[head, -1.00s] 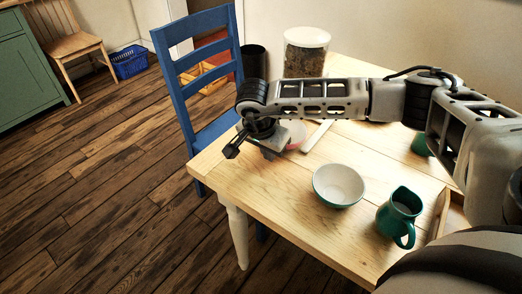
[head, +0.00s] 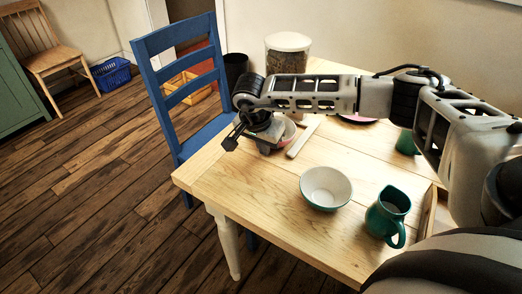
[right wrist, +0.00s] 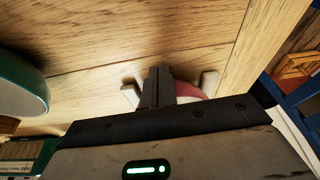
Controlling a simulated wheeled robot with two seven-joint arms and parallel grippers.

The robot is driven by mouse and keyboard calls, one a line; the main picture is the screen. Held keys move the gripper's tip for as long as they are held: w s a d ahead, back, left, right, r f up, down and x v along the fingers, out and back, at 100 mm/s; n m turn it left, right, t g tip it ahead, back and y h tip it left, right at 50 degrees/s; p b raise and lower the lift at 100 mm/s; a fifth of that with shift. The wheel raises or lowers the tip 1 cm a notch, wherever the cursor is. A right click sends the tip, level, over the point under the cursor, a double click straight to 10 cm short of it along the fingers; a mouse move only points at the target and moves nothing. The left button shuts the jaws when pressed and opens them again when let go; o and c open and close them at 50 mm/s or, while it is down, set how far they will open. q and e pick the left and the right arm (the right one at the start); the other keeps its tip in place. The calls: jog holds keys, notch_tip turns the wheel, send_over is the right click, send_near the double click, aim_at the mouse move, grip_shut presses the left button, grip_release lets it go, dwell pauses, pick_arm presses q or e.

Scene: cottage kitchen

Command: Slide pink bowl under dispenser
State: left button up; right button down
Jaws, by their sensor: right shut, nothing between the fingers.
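The pink bowl (head: 286,131) is at the far left of the table, mostly hidden by my right gripper (head: 233,138). In the right wrist view a pink rim (right wrist: 188,91) shows beside the closed fingers (right wrist: 162,72). The fingers are shut and empty; I cannot tell whether they touch the bowl. The dispenser appears to be the clear, white-lidded container of dark bits (head: 286,55) at the back; my arm hides its lower part. A pale bar (head: 304,138), perhaps its foot, lies right of the bowl. My left gripper is not in view.
A white-and-teal bowl (head: 326,188), a teal jug (head: 389,216) and a green cup (head: 407,142) stand to the right. A pink-and-dark round item (head: 357,119) is partly hidden behind my arm. A blue chair (head: 184,85) stands against the left edge. The front left tabletop is clear.

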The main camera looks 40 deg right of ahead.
jog(key=shift+s+a, duration=0.1)
jog(key=shift+a, duration=0.25)
jog(key=a, duration=0.1)
jog(key=s+a+r, duration=0.1)
jog(key=a, duration=0.1)
jog(key=shift+s+a+r+p, duration=0.2)
jog(key=shift+s+p, duration=0.05)
jog(key=shift+p, duration=0.1)
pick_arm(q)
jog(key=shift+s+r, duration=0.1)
pick_arm(e)
jog(key=v, duration=0.8)
jog(key=shift+r, duration=0.3)
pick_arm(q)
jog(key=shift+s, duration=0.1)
pick_arm(e)
jog(key=shift+s+f, duration=0.1)
jog(key=shift+s, duration=0.05)
